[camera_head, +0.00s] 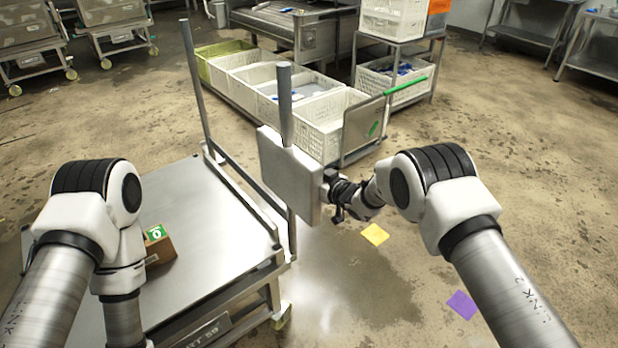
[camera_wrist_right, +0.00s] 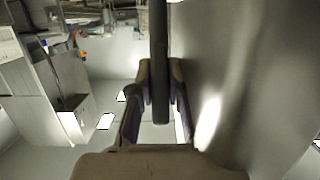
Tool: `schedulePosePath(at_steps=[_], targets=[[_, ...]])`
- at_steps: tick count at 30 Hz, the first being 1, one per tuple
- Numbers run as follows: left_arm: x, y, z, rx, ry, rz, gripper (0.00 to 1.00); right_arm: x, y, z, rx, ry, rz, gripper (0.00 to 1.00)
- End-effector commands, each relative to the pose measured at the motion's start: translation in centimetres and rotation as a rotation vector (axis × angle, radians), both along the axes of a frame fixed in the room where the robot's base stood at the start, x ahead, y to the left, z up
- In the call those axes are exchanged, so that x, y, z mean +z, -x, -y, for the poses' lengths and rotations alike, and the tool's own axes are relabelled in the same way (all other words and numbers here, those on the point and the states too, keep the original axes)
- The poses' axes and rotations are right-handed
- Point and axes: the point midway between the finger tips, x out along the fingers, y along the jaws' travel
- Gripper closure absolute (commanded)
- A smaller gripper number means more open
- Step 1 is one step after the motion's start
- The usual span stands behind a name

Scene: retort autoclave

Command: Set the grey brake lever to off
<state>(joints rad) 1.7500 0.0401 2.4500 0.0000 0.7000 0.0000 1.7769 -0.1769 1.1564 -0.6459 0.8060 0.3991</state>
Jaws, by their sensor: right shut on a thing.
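In the head view my right gripper (camera_head: 338,210) is at the right side of this box, and the lever is not clearly seen there. In the right wrist view a dark grey bar, which looks like the brake lever (camera_wrist_right: 159,60), comes down between the fingers of my right gripper (camera_wrist_right: 158,105). Its end lies between them, beside a large grey surface. The off marking is not readable. My left gripper is out of view.
A small brown carton (camera_head: 160,250) with a green label sits on the cart top. White crates (camera_head: 325,125) stand behind the box. A yellow sheet (camera_head: 374,234) and a purple sheet (camera_head: 462,304) lie on the floor. The floor at the right is otherwise open.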

Motion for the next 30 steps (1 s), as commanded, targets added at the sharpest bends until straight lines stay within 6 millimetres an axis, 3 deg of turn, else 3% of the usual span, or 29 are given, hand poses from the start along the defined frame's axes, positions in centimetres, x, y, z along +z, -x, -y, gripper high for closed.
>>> schedulePosePath(at_steps=[1,3,20,26,30], targets=[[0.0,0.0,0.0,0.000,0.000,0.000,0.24,-0.1,0.0,0.0,0.000,0.001,-0.002,0.77],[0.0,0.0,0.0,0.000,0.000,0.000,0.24,-0.1,0.0,0.0,0.000,0.001,-0.001,0.58],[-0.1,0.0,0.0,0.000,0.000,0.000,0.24,-0.3,0.2,0.1,0.002,-0.021,0.023,0.58],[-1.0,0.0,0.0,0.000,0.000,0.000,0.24,-1.7,1.4,1.1,-0.001,-0.133,0.173,0.58],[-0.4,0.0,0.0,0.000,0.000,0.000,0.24,-1.0,3.9,3.0,-0.003,-0.149,0.201,0.58]])
